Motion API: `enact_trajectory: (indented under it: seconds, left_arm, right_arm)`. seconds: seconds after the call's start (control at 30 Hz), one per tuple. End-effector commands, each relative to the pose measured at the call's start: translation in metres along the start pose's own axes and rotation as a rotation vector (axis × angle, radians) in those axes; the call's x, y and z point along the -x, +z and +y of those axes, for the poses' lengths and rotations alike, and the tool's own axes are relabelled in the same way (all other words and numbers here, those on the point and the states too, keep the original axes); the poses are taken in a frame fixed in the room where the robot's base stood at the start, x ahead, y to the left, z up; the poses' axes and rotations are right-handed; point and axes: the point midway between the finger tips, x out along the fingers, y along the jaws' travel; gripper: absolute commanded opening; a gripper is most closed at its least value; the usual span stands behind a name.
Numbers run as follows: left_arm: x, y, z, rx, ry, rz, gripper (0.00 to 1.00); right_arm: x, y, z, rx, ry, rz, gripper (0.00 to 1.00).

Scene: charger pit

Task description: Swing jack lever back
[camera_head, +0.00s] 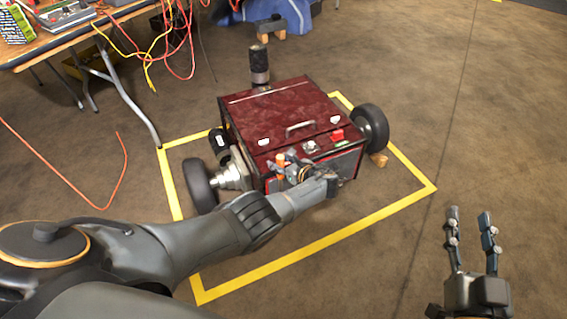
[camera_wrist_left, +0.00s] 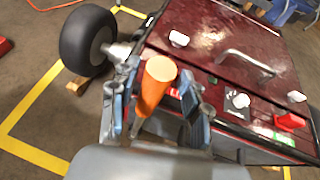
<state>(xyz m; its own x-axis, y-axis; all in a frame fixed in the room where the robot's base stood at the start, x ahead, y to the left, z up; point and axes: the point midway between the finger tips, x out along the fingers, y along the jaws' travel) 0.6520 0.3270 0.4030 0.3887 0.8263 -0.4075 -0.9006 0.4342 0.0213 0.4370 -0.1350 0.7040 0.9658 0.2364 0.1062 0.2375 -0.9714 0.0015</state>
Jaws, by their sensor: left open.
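The jack lever (camera_head: 281,159) shows as a small orange grip at the front edge of the dark red wheeled charger box (camera_head: 275,107). In the left wrist view the orange lever (camera_wrist_left: 154,86) stands up, tilted a little, with its round end toward the camera. My left gripper (camera_head: 287,164) is at the box's front; its blue-grey fingers (camera_wrist_left: 152,108) are open, one on each side of the lever. I cannot tell if either finger touches it. The lever's lower end is hidden by the gripper. My right gripper (camera_head: 468,222) is open and empty above the floor at right.
The box has two black wheels (camera_head: 370,127), a lid handle (camera_head: 301,129) and a red switch (camera_head: 337,135). Yellow tape (camera_head: 412,172) frames it on the floor. A table (camera_head: 60,42) with hanging cables stands at upper left. The floor at right is clear.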

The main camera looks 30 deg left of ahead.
Motion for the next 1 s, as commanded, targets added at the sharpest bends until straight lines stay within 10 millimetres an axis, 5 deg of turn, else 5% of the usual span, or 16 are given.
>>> enact_trajectory:
  seconds: [0.37,0.73,1.0]
  left_arm:
    - [0.030,-0.002,0.000,0.001,-0.003,0.003,0.47]
    - [0.102,-0.001,-0.001,0.000,-0.003,0.002,0.47]
    - [0.119,0.000,0.000,-0.001,0.001,0.000,0.47]
  right_arm:
    - [0.000,0.000,0.000,0.000,0.000,0.001,0.40]
    - [0.000,0.000,0.000,0.000,0.000,0.001,0.40]
    - [0.000,0.000,0.000,0.000,0.000,0.001,0.40]
